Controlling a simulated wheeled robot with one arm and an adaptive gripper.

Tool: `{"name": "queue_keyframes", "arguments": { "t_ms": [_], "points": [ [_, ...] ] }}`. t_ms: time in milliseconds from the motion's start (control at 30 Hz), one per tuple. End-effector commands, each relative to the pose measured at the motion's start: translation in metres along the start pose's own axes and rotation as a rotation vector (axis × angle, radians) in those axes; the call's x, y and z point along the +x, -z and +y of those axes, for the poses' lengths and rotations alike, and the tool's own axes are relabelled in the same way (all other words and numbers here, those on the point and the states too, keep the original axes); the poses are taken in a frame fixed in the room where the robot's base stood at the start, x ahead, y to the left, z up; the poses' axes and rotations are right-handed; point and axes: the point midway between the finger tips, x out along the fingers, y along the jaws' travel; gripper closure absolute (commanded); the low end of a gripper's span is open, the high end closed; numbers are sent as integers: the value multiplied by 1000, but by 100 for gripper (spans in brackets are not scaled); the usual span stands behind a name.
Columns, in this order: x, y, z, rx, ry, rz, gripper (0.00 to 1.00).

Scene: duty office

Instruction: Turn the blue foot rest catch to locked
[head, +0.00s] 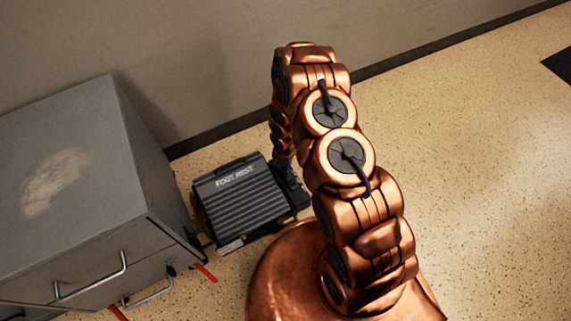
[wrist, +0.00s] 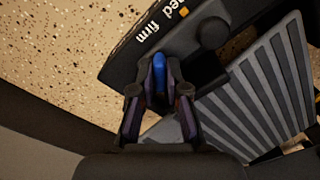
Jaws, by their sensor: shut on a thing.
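The foot rest (head: 240,200) is a dark ribbed slab lettered "FOOT REST" on the floor. Its ribbed top also shows in the wrist view (wrist: 258,105). The blue catch (wrist: 159,72) is on its side, below a dark panel (wrist: 170,38) with a partly cut-off word ending in "ed", an orange mark and the word "firm". My gripper (wrist: 159,92) is shut on the blue catch, one finger on each side. In the head view my gripper (head: 290,182) is at the right side of the foot rest, and my arm hides the catch there.
A grey metal cabinet (head: 75,185) with handles stands close to the left of the foot rest. Red strips (head: 205,272) stick out near its base. The wall (head: 190,60) with a dark skirting runs behind.

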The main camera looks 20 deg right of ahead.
Motion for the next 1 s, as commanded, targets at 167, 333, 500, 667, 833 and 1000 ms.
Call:
{"name": "queue_keyframes", "arguments": {
  "t_ms": [167,333,500,667,833,1000],
  "points": [
    [-4,0,0,168,-1,0,100],
    [-3,0,0,330,0,0,100],
    [-3,-1,0,487,0,0,100],
    [-3,0,0,616,0,0,100],
    [-2,0,0,725,0,0,100],
    [-1,0,0,799,-1,1,100]
  ]
}}
